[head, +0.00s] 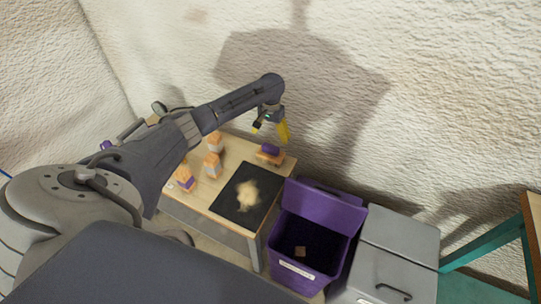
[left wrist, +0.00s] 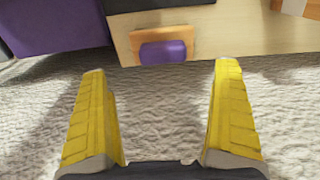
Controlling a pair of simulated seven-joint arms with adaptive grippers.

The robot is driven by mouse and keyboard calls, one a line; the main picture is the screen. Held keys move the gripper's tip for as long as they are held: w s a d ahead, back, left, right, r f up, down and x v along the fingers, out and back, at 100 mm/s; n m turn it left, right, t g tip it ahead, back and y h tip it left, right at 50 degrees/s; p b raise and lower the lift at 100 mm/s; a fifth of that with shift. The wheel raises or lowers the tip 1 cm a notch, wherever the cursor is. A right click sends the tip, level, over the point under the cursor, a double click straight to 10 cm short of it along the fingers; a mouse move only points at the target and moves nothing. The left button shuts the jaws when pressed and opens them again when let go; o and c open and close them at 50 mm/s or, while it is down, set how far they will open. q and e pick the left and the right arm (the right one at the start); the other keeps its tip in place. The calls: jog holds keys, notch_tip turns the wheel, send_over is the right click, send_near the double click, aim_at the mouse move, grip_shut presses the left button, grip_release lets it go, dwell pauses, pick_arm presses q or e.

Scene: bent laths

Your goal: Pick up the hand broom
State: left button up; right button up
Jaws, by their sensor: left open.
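What looks like the hand broom (head: 270,154) is a wooden block with a purple top, lying at the table's far right corner in the head view. In the left wrist view the hand broom (left wrist: 163,50) lies on the table near its edge, beyond my fingertips and between their lines. My left gripper (head: 271,134) is above the hand broom, yellow fingers apart and empty. In the left wrist view my left gripper (left wrist: 160,70) is wide open, not touching the hand broom. Its bristles cannot be made out. My right gripper is not in view.
A black mat (head: 227,205) with a pale crumbly pile (head: 248,194) lies on the wooden table (head: 199,192). An open purple bin (head: 288,258) and a grey cabinet (head: 392,262) stand right. The textured wall is close behind.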

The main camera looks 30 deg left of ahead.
aim_at(271, 146)
pick_arm(q)
notch_tip(271, 146, down, 5)
jog(key=shift+r, duration=0.1)
jog(key=shift+w+a+f, duration=0.15)
jog(key=shift+f, duration=1.25)
jog(key=shift+w+a+f, duration=0.1)
jog(key=shift+f, duration=1.25)
jog(key=shift+c, duration=0.5)
jog(key=c, duration=1.3)
jog(key=shift+r, duration=0.1)
jog(key=shift+c, duration=0.2)
notch_tip(271, 146, up, 20)
